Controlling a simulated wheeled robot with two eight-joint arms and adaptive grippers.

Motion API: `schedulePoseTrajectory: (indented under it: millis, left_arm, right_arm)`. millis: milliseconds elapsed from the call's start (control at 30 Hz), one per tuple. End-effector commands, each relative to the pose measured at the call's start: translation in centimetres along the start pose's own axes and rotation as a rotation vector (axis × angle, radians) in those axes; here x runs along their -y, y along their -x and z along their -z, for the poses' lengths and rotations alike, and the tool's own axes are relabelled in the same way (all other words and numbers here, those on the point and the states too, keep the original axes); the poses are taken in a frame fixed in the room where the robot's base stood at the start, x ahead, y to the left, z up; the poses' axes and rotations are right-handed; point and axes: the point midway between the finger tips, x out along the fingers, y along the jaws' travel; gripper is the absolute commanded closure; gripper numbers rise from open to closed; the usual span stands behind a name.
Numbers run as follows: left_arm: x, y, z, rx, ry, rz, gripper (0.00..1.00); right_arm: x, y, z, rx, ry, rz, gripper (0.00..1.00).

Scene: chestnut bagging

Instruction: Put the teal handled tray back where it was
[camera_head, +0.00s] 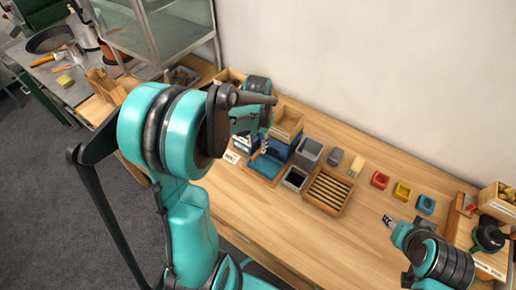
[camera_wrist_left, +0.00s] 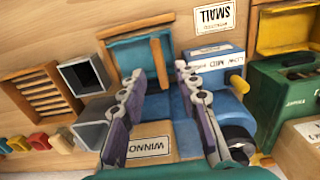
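The teal handled tray (camera_wrist_left: 130,55) lies in a wooden frame on the bench, its wooden handle bar (camera_wrist_left: 158,62) along one side. In the head view it shows as a teal patch (camera_head: 265,167) beside the blue box. My left gripper (camera_wrist_left: 162,70) points down at it; its two fingers are apart, with the handle bar showing between their tips. The bar does not look clamped. In the head view my left gripper (camera_head: 258,143) is partly hidden by its wrist. My right gripper (camera_head: 389,222) is over the bench at the right, small in the picture.
A blue box with a label (camera_wrist_left: 215,68) stands next to the tray. Grey bins (camera_head: 309,151) and a slatted wooden rack (camera_head: 328,191) sit to its right. A green machine (camera_wrist_left: 288,95) shows in the wrist view. The bench front is clear.

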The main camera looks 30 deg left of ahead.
Motion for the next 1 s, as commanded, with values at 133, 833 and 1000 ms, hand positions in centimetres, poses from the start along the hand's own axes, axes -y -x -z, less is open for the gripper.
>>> schedulePoseTrajectory:
  millis: [133,833,1000]
  left_arm:
    - [0.0,3.5,0.0,0.0,0.0,0.0,0.69]
    - [-7.3,12.3,-5.8,-0.337,0.037,0.057,0.69]
    - [-9.8,12.9,-8.5,-0.498,0.056,0.048,0.69]
  right_arm:
    - [0.0,0.9,0.7,0.0,0.0,0.0,0.6]
    - [0.0,1.4,1.0,0.0,0.0,0.0,0.6]
    - [0.0,1.4,1.0,0.0,0.0,0.0,0.6]
